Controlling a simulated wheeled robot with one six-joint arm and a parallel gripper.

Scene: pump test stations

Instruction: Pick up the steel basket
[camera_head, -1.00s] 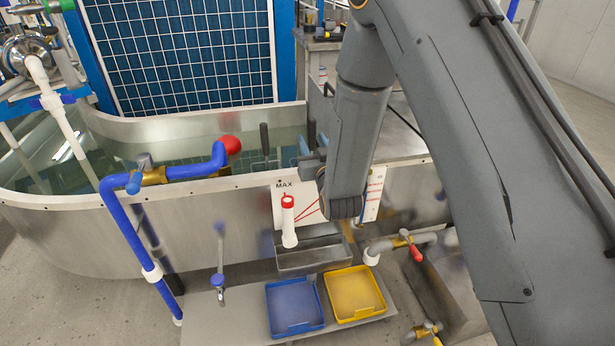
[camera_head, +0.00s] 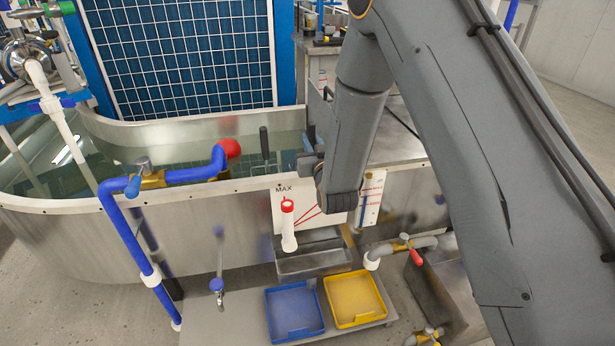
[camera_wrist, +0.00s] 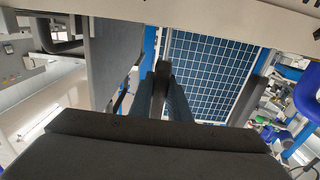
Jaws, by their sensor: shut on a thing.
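My gripper (camera_head: 308,162) hangs over the front rim of the steel tank, beside the grey wrist link. In the wrist view, my gripper (camera_wrist: 162,88) is shut on an upright black handle (camera_wrist: 161,78) held between its two bluish fingers. In the head view, a dark upright handle (camera_head: 264,141) stands out of the water just left of my gripper, with thin wire below it. The steel basket's body is mostly hidden by the water, the tank rim and my gripper, so I cannot tell its full outline or whether it touches the tank bottom.
The tank rim (camera_head: 80,207) runs below and left of my gripper. A blue pipe with a red ball end (camera_head: 229,148) reaches over the rim. A white tube with a red cap (camera_head: 288,225) stands in front. Blue (camera_head: 294,330) and yellow trays (camera_head: 355,318) lie lower down.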

